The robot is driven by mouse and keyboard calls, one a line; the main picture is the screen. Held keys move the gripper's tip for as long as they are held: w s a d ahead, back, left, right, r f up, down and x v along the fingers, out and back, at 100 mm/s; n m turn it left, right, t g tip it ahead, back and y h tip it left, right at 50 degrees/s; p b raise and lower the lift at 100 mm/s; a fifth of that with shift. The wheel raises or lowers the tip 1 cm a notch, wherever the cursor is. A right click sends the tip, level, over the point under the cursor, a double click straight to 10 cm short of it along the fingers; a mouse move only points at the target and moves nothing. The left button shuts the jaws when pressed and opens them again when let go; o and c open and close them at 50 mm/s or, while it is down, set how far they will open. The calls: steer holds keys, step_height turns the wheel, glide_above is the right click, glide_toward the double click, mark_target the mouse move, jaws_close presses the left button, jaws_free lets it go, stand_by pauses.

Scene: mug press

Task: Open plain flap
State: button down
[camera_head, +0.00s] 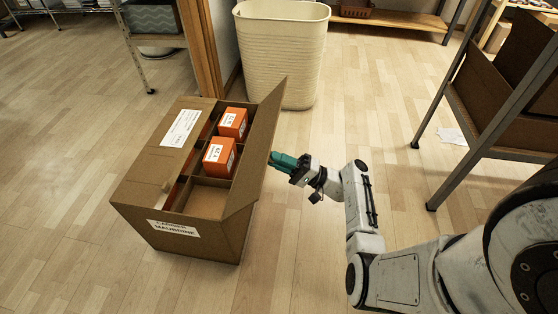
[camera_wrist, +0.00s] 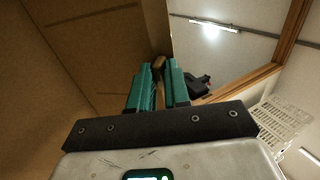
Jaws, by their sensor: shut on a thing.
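The cardboard box (camera_head: 198,232) stands on the floor with its top partly open. Its plain flap (camera_head: 261,135) has no label and stands raised on the right side, leaning outward. My gripper (camera_head: 274,158) is at the outer side of this flap, with its green fingertips against the edge area. In the wrist view the green fingers (camera_wrist: 158,78) are closed on a thin brown strip of the flap (camera_wrist: 157,64). The other flap (camera_head: 180,127), with a white label, lies flat over the left part of the box.
Two orange boxes (camera_head: 219,156) (camera_head: 233,123) sit in compartments inside the box; the front compartment looks empty. A cream bin (camera_head: 280,50) stands behind. A metal shelf (camera_head: 490,110) stands at the right. Bare floor lies around the box.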

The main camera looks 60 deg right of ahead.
steer(key=shift+w+a+f, duration=0.1)
steer(key=shift+a+f, duration=0.05)
steer(key=shift+f, duration=0.35)
steer(key=c, duration=1.2)
jaws_free()
steer(key=shift+w, duration=0.1)
steer(key=shift+o, duration=0.2)
steer(key=shift+r, duration=0.1)
steer(key=shift+r, duration=0.1)
steer(key=v, duration=1.1)
steer(key=shift+b, duration=0.4)
